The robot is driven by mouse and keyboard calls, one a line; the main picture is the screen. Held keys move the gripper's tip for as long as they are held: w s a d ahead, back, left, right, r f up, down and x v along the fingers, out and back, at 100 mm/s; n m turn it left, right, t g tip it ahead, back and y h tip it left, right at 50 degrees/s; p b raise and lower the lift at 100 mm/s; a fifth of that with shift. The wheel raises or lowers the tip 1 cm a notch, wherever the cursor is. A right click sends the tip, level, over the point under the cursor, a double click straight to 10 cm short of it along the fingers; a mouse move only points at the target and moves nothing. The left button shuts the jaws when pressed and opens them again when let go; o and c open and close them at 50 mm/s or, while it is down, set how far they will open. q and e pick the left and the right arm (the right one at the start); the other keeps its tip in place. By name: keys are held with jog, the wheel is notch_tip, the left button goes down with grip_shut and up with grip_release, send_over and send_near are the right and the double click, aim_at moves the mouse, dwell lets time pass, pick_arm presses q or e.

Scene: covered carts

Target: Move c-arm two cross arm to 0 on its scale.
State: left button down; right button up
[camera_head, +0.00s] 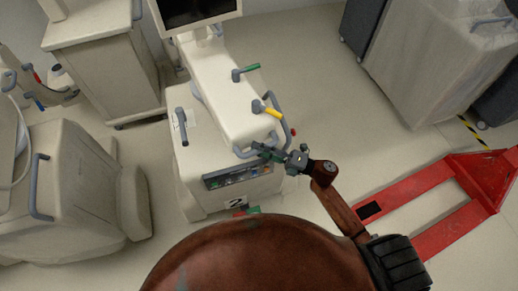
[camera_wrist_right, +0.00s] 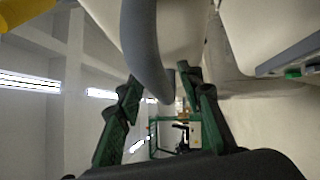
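C-arm two is the cream machine (camera_head: 225,95) in the middle of the head view, with a "2" plate (camera_head: 236,202) low on its front. My right gripper (camera_head: 268,152) is at the front end of this housing, by the handle's lower part. In the right wrist view, its green fingers (camera_wrist_right: 160,88) are apart and a grey tube (camera_wrist_right: 143,40) runs down towards the space between them; contact cannot be told. No scale reading is legible. My left gripper is out of view.
A monitor (camera_head: 197,9) stands at the machine's back. A covered cart (camera_head: 75,190) is at left and a cabinet (camera_head: 105,65) behind it. A red pallet jack (camera_head: 440,205) lies at right. A large covered cart (camera_head: 440,60) is at back right. Floor between is clear.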

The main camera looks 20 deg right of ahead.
jog(key=shift+c, duration=0.3)
grip_shut()
dwell(0.4)
